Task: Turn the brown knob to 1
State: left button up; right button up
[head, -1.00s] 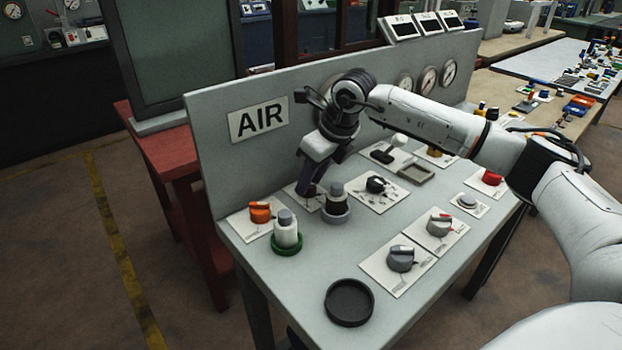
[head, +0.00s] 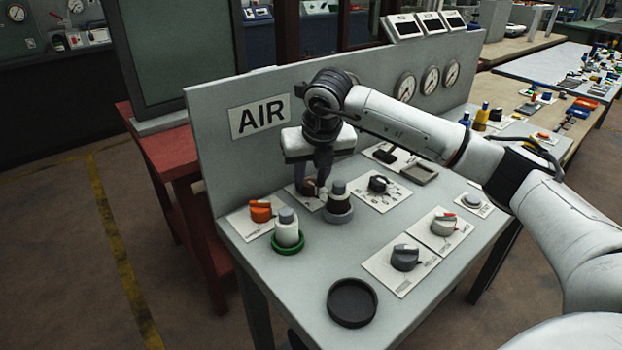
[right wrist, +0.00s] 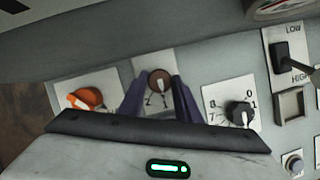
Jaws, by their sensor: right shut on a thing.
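The brown knob (head: 309,186) sits on a small white plate at the back left of the grey panel table, below the AIR sign. My right gripper (head: 312,184) reaches down over it and is shut on it, one finger on each side. In the right wrist view the brown knob (right wrist: 158,82) shows between the two purple-grey fingers (right wrist: 158,95), with a white pointer mark on its top. Part of its plate shows below it with a few markings, but most of the scale is hidden by the gripper. My left gripper is not in view.
Close by stand an orange knob (head: 261,211), a white bottle in a green ring (head: 287,232), a dark bottle in a grey ring (head: 338,204) and a black knob (head: 378,184). The upright panel (head: 215,135) rises behind. A black round dish (head: 351,302) lies in front.

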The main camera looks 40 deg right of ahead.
dwell(0.4)
jog(key=o, duration=1)
jog(key=shift+r, duration=0.1)
jog(key=v, duration=1)
jog(key=shift+r+b, duration=0.1)
jog(key=shift+b, duration=0.2)
